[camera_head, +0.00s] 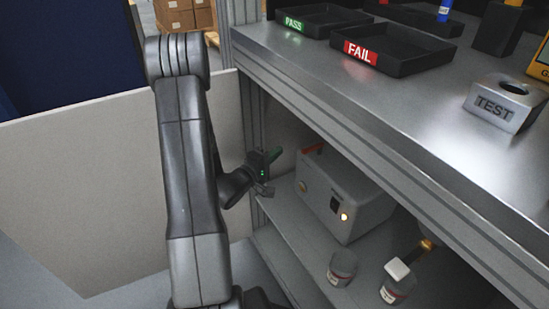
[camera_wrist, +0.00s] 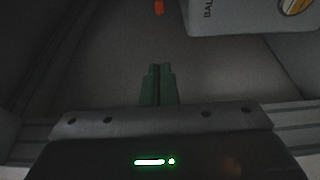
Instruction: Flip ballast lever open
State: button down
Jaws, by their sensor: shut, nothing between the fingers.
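The ballast unit (camera_head: 350,196) is a grey box on the lower shelf in the head view, with a lit button and a dark switch on its front. In the wrist view its corner (camera_wrist: 235,18) shows at the top right with partly cut-off lettering "BAL". An orange lever (camera_head: 314,148) shows at the box's back left top edge; an orange tip (camera_wrist: 158,6) shows at the top of the wrist view, left of the box. My gripper (camera_head: 276,155) is just left of the box, apart from the lever. Its green fingers (camera_wrist: 158,83) are together and empty.
The workbench (camera_head: 420,110) overhangs the shelf, with a PASS tray (camera_head: 318,22), a FAIL tray (camera_head: 400,62) and a TEST block (camera_head: 505,103) on it. Two jars (camera_head: 342,268) (camera_head: 396,291) stand at the shelf front. A frame post stands beside my gripper.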

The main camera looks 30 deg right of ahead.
jog(key=s+d+b, duration=0.1)
jog(key=d+b, duration=0.1)
jog(key=d, duration=0.4)
jog(key=shift+s, duration=0.2)
